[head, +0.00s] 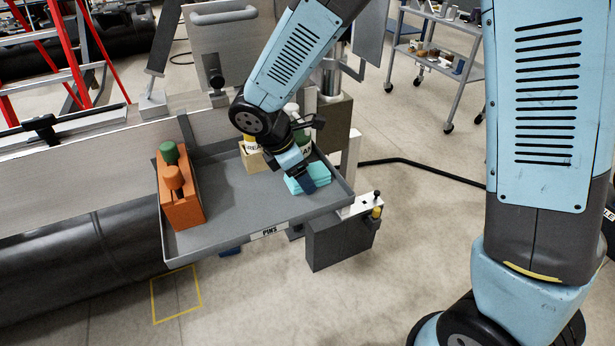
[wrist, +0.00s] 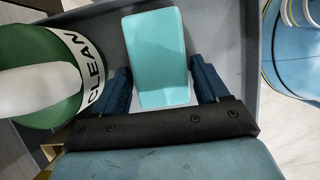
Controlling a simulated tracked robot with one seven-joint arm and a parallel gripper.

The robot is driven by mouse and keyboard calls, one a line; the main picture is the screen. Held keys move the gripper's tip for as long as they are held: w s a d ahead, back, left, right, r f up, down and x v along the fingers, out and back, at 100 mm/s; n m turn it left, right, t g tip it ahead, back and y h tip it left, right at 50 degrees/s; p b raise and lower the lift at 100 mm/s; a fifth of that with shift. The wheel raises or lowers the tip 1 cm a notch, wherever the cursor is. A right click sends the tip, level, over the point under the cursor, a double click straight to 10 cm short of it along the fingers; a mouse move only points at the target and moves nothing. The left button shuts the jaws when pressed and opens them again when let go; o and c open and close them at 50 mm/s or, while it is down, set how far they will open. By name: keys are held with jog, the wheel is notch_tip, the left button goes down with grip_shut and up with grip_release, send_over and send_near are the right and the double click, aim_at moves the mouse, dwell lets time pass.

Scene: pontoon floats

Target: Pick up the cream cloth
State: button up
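A folded turquoise cloth stack (head: 323,171) lies at the right end of the grey tray (head: 230,220). In the wrist view the turquoise cloth (wrist: 158,55) lies between and beyond my fingers. I cannot make out a cream cloth in either view. My gripper (head: 305,182) points down at the stack, one dark blue finger hiding part of it. In the wrist view my gripper (wrist: 163,85) is open, its fingers on either side of the cloth, with a gap at the right finger. I cannot tell whether the left finger touches it.
A beige bin (head: 253,159) stands behind my gripper. A green-and-white container lettered CLEAN (wrist: 50,85) is close on the left. An orange holder (head: 183,207) with handles stands at the tray's left end. The tray's middle is clear.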

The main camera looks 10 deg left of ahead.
jog(key=c, duration=0.7)
jog(key=shift+o, duration=0.2)
jog(key=shift+r, duration=0.3)
notch_tip(320, 180, up, 2)
jog(key=shift+r, duration=0.2)
jog(key=s+d+r, duration=0.6)
jog(key=s+r, duration=0.4)
jog(key=s, duration=0.2)
jog(key=shift+s+d, duration=0.15)
jog(key=shift+s, duration=0.15)
